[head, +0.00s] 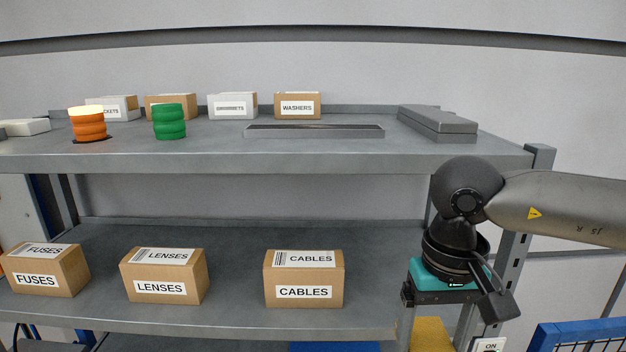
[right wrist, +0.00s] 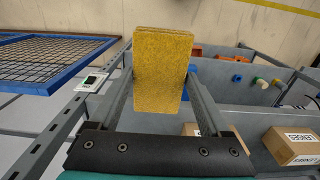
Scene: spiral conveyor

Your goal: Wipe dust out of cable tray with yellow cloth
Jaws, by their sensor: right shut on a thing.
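My right gripper (head: 432,318) is shut on the yellow cloth (head: 432,336), in front of the shelf's right end and below the upper board. In the right wrist view the cloth (right wrist: 162,62) is a thick folded yellow pad between the two fingers of the gripper (right wrist: 157,88). A long, low grey tray (head: 315,133) with a dark inside lies near the front edge of the upper shelf, likely the cable tray. Dust cannot be made out in it. The gripper and cloth are apart from the tray, to its lower right. My left gripper is not in view.
The upper shelf (head: 230,161) also bears orange rings (head: 88,126), green rings (head: 169,123), several labelled boxes at the back and a long grey box (head: 437,124). Cardboard boxes, such as CABLES (head: 303,279), stand on the lower shelf. A blue-framed mesh (head: 580,337) is at lower right.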

